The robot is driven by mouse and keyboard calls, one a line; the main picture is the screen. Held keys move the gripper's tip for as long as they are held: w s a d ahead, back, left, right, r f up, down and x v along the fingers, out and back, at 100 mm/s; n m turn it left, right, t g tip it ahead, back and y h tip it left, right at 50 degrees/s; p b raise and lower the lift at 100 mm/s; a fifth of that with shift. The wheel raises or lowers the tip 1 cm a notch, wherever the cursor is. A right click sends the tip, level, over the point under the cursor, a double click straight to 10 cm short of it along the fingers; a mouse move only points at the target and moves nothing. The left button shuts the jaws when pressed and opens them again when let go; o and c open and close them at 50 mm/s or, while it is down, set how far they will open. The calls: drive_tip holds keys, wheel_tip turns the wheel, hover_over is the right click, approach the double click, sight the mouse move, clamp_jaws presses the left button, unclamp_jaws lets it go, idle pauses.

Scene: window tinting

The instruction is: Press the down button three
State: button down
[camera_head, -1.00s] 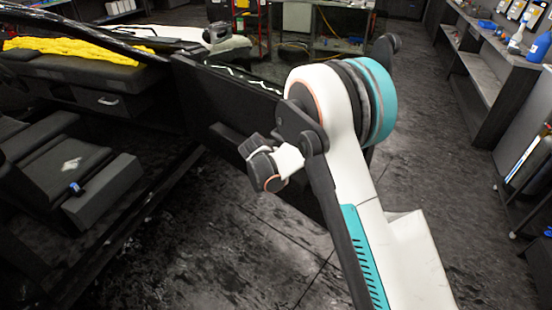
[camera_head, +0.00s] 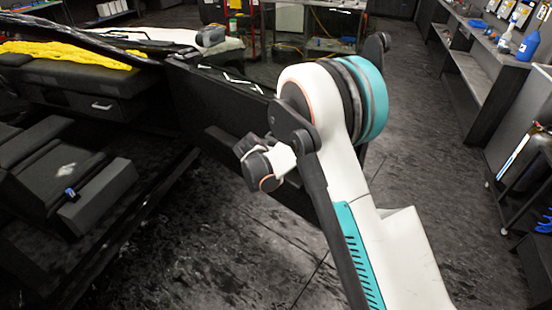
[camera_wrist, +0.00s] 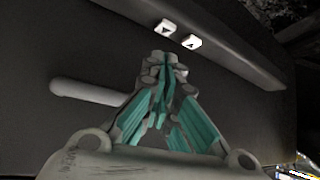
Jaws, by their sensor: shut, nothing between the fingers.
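Two small white buttons sit on a dark panel (camera_wrist: 105,45) at the top of the wrist view. The left button (camera_wrist: 166,25) carries a dark triangle that appears to point down. The right button (camera_wrist: 191,41) carries one that appears to point up. My gripper (camera_wrist: 165,65) is shut and empty, with its teal-lined fingers together. In the picture its tips lie just below the two buttons; I cannot tell the gap in depth. In the head view my arm reaches toward the dark door, and its fingertips and the buttons cannot be made out.
A pale rounded handle or bar (camera_wrist: 88,92) sticks out left of my fingers. The open car interior has a dark seat (camera_head: 62,170) at left and a yellow cloth (camera_head: 70,52). A shelf unit with a blue bottle (camera_head: 530,46) stands at right. Dark floor (camera_head: 440,190) is open between.

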drive_tip(key=shift+f, duration=0.1)
drive_tip(key=b+x, duration=0.3)
drive_tip(key=x, duration=0.7)
drive_tip(key=shift+b, duration=0.3)
